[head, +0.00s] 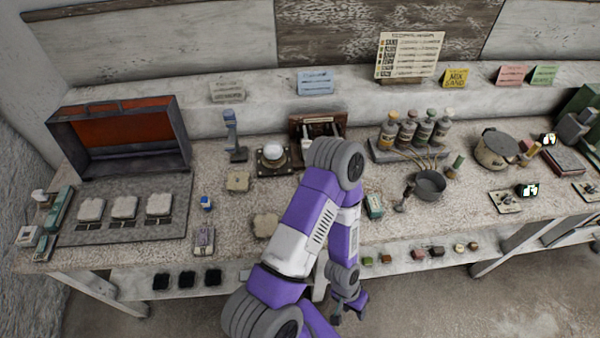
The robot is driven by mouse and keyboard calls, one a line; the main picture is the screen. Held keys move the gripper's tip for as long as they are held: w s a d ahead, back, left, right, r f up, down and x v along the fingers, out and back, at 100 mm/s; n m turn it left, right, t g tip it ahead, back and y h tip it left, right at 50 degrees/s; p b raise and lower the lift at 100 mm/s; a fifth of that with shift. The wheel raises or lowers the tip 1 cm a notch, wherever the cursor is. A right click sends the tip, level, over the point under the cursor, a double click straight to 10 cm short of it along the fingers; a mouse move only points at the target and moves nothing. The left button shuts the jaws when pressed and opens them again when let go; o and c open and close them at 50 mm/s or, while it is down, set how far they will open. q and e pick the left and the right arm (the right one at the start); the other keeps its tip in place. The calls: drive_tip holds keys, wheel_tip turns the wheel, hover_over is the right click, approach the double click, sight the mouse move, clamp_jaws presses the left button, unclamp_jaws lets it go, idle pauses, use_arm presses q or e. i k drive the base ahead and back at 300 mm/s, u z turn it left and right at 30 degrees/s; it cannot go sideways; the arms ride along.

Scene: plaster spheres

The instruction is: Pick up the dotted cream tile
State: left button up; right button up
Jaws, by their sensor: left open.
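Several cream tiles are on the bench. One small tile (237,181) lies left of centre and seems to have faint marks. Another tile (266,224) lies nearer the front edge, partly beside my arm. Three more, a left one (90,209), a middle one (124,207) and a right one (159,204), sit in a row on a grey mat. The dots are too small to tell which tile is dotted. My left gripper (349,314) is open, pointing down in front of the bench edge, apart from all tiles. My right gripper is not in view.
A red-lined open case (122,138) stands behind the mat. A round white-topped device (273,156) and a blue stand (233,137) are at the back. A dark pan (429,185), bottles (407,130) and a pot (496,149) are at right. A lower shelf holds small blocks.

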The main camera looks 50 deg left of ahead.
sight(231, 185)
drive_tip(key=z, duration=0.85)
drive_tip(key=k, duration=0.8)
drive_tip(key=u, duration=0.85)
